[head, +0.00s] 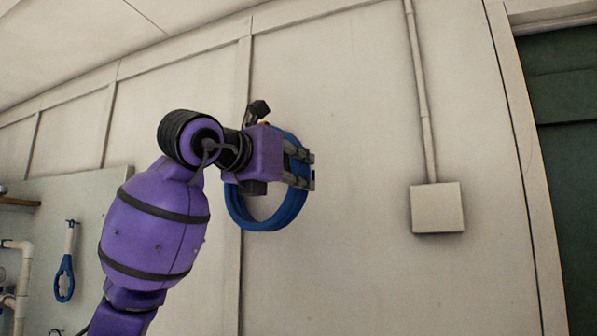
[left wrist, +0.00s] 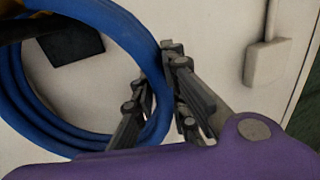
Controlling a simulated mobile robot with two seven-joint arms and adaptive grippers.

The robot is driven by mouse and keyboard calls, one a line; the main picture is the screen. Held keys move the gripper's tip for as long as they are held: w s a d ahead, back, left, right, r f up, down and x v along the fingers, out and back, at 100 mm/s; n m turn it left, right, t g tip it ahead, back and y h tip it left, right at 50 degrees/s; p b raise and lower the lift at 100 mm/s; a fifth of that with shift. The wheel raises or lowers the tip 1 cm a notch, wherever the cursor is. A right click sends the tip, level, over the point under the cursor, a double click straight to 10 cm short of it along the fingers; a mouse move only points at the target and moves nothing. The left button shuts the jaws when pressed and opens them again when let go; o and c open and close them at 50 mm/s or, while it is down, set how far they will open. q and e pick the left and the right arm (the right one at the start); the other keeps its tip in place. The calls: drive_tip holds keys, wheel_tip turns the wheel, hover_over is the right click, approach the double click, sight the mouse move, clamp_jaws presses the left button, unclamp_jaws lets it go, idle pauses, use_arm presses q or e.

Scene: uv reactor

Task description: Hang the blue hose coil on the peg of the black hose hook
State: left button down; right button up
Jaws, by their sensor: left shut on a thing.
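The blue hose coil (head: 265,222) hangs from my left gripper (head: 307,170) in front of the pale wall. My left gripper is shut on the coil's right side; in the left wrist view the fingers (left wrist: 158,82) straddle the coil (left wrist: 95,142). A black square plate (left wrist: 72,45), seemingly the hose hook, shows through the coil's opening. A dark bar with a yellowish edge (left wrist: 28,27) crosses in front of the coil at upper left; I cannot tell if it is the peg. In the head view a black part (head: 258,109) shows above my gripper, possibly the hook. My right gripper is not in view.
A grey wall box (head: 437,208) with a vertical conduit (head: 421,95) is to the right, apart from the coil. A dark green door (head: 565,170) is at far right. A blue-ended tool (head: 65,279) hangs on a panel at left. The wall between coil and box is clear.

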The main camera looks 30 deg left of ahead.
use_arm(q)
drive_tip(key=shift+r, duration=0.15)
drive_tip(key=c, duration=1.7)
unclamp_jaws()
drive_tip(key=shift+s, duration=0.1)
drive_tip(key=shift+o, duration=0.2)
drive_tip(key=s+a, duration=0.2)
drive_tip(key=s, duration=0.9)
drive_tip(key=shift+s, duration=0.4)
drive_tip(key=shift+a, duration=0.1)
